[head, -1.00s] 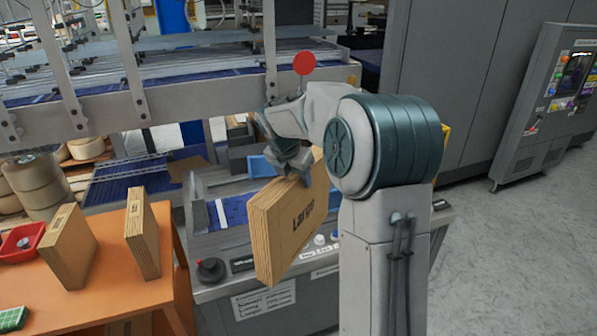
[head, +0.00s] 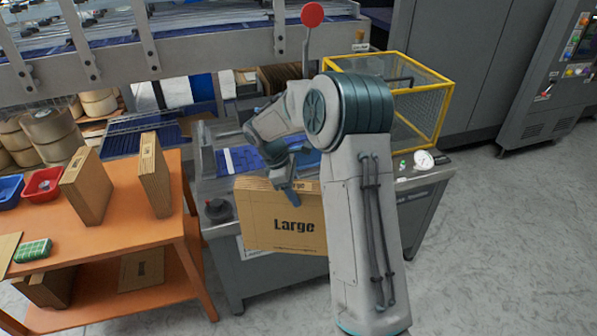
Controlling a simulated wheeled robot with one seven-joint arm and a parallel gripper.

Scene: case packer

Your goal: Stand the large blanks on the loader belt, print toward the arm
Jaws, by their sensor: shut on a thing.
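My gripper (head: 287,185) is shut on the top edge of a large cardboard blank (head: 265,213). The blank hangs upright in front of the loader, with its "Large" print facing the camera. My arm hides its right end. The loader's blue belt (head: 246,162) shows just behind the blank, partly hidden by my gripper. Two more blanks stand on the orange table at the left: one (head: 88,187) near the bins and one (head: 153,180) near the table's right edge.
The orange table (head: 110,242) holds red and blue bins (head: 42,182) and a green checked item (head: 33,250). More cardboard (head: 140,270) lies on its lower shelf. A yellow-framed mesh guard (head: 425,110) stands right of the belt. A red round knob on a lever (head: 312,15) rises behind my arm.

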